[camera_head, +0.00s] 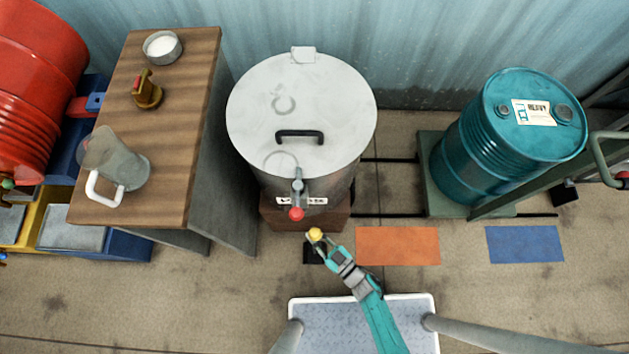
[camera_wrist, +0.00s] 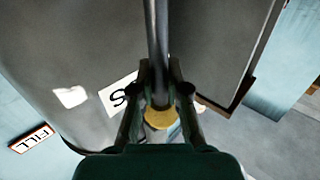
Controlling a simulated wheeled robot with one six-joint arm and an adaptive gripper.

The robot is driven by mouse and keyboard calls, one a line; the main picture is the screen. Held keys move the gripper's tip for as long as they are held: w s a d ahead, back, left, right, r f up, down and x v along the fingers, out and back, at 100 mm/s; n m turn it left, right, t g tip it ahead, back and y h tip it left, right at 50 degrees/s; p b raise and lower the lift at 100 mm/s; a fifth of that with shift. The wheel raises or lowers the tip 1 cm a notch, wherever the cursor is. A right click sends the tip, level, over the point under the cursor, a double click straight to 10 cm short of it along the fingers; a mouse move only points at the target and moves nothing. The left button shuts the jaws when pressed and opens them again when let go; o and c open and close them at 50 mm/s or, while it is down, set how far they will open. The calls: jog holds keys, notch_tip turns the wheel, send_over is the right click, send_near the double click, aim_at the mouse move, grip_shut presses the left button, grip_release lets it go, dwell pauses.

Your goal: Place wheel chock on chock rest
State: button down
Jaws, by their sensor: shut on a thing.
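My gripper (camera_head: 320,240) is in front of the lidded waste drum, above the floor. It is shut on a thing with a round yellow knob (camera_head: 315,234). In the wrist view the yellow knob (camera_wrist: 160,118) sits between my fingers (camera_wrist: 160,90), in line with a grey rod (camera_wrist: 157,35). I cannot tell whether the rod belongs to the held thing. No wedge shape of a wheel chock shows clearly. A small black patch (camera_head: 312,254) shows beside and below my gripper, partly hidden by it. I cannot tell whether it is the chock or its rest.
The waste drum (camera_head: 256,118) stands close ahead, its red-knobbed valve (camera_head: 296,214) just beyond my gripper. An orange mat (camera_head: 398,246) and a blue mat (camera_head: 525,244) lie to the right. A teal drum (camera_head: 468,150) stands behind them. A wooden table (camera_head: 190,120) is at left.

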jog(key=shift+f, duration=2.5)
jog(key=c, duration=1.2)
grip_release()
jog(key=shift+f, duration=0.2)
jog(key=shift+o, duration=0.2)
jog(key=shift+r, duration=0.1)
jog(key=v, duration=1.1)
jog(key=shift+s+d, duration=0.2)
jog(key=shift+d, duration=0.1)
jog(key=shift+s, duration=0.15)
